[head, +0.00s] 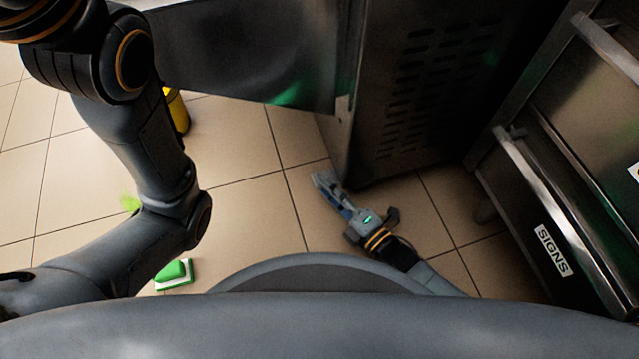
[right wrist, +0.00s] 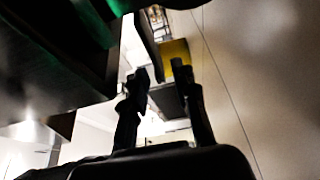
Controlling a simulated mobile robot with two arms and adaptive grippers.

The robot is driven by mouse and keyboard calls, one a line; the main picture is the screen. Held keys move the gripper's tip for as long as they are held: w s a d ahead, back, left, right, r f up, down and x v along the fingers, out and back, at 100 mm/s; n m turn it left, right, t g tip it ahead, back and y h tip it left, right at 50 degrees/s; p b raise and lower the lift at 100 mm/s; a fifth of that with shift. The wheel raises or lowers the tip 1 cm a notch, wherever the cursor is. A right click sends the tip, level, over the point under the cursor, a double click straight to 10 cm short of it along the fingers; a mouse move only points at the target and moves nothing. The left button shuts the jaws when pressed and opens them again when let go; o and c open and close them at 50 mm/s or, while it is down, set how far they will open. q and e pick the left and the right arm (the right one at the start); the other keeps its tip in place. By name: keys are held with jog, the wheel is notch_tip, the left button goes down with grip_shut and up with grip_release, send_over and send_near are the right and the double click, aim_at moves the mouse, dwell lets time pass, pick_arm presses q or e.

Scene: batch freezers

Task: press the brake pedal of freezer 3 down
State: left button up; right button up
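A steel cabinet with vent slots (head: 425,95), likely a freezer, stands at the upper middle of the head view; no number shows on it. I cannot make out a brake pedal for certain in either view. My right gripper (head: 328,187) is low over the floor, just left of the cabinet's bottom corner, its fingers pointing up and left in the picture. In the right wrist view its two dark fingers (right wrist: 163,75) stand apart with a gap between them and nothing clearly held. My left arm crosses the left of the head view; its gripper is out of view.
A steel drawer unit with a "SIGNS" label (head: 553,250) stands at the right. A green and white block (head: 174,274) lies on the floor at the lower left. A yellow object (head: 177,110) stands behind my left arm. The tiled floor (head: 245,205) between is clear.

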aim_at(319, 179)
jog(key=b+x, duration=0.1)
jog(key=x, duration=0.2)
jog(key=shift+w+a+f+b, duration=0.15)
jog(key=shift+w+a+b, duration=0.1)
jog(key=shift+w+b, duration=0.1)
jog(key=shift+w+a, duration=0.2)
jog(key=shift+c, duration=0.2)
grip_shut()
